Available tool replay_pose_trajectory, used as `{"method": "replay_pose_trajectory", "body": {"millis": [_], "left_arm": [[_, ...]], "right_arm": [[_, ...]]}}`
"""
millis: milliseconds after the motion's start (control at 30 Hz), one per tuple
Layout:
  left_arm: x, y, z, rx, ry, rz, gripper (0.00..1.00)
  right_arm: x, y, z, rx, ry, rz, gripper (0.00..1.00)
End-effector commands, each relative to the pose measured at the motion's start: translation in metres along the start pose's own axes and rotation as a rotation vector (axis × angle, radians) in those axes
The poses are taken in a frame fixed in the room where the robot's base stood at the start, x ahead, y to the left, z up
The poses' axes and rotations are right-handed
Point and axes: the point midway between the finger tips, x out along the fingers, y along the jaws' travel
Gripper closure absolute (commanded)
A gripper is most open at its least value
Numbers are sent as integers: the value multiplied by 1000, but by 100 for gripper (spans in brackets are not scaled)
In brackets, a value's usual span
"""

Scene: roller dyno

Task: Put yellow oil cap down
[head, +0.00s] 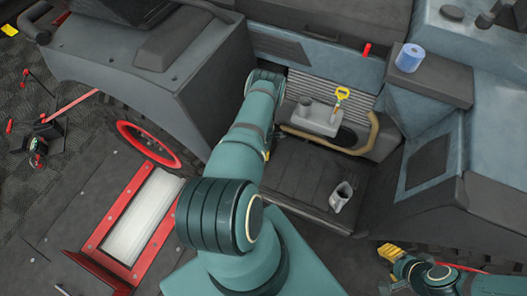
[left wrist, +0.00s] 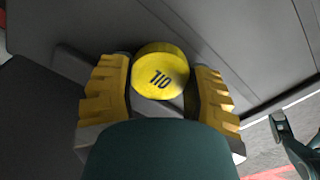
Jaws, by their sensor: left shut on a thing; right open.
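The yellow oil cap (left wrist: 161,75) is round, with "OIL" in dark letters on its top. It shows in the left wrist view between the yellow fingers of my left gripper (left wrist: 160,88), which is shut on it. A dark grey surface lies behind the cap. In the head view my left arm reaches to the vehicle's open bay and the cap is hidden; only a small yellow bit shows beside the arm. My right gripper (head: 389,252) has yellow fingers and is open at the bottom right, apart from the cap.
In the bay, a yellow-handled piece (head: 342,94) stands at a grey block, near a tan hose (head: 373,135). A grey container (head: 341,195) stands on the dark panel (head: 300,185). A blue roll (head: 409,57) sits on a ledge. A red ring (head: 148,145) is left.

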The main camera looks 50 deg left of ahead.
Motion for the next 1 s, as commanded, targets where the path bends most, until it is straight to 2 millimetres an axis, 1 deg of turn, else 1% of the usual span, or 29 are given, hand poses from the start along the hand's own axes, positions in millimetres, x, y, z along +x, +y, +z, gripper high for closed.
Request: {"method": "replay_pose_trajectory", "body": {"millis": [267, 300, 333, 367, 667, 767, 867, 1000], "left_arm": [[3, 0, 0, 0, 0, 0, 83], [2, 0, 0, 0, 0, 0, 35], [2, 0, 0, 0, 0, 0, 24], [2, 0, 0, 0, 0, 0, 20], [2, 0, 0, 0, 0, 0, 20], [-3, 0, 0, 0, 0, 1, 20], [-18, 1, 1, -1, -1, 2, 20], [-47, 1, 1, 0, -1, 2, 20]], "right_arm": [[0, 0, 0, 0, 0, 0, 53], [0, 0, 0, 0, 0, 0, 53], [0, 0, 0, 0, 0, 0, 53], [0, 0, 0, 0, 0, 0, 53], [0, 0, 0, 0, 0, 0, 53], [-1, 0, 0, 0, 0, 0, 53], [-7, -2, 0, 0, -2, 0, 53], [-16, -6, 1, 1, -7, 0, 53]]}}
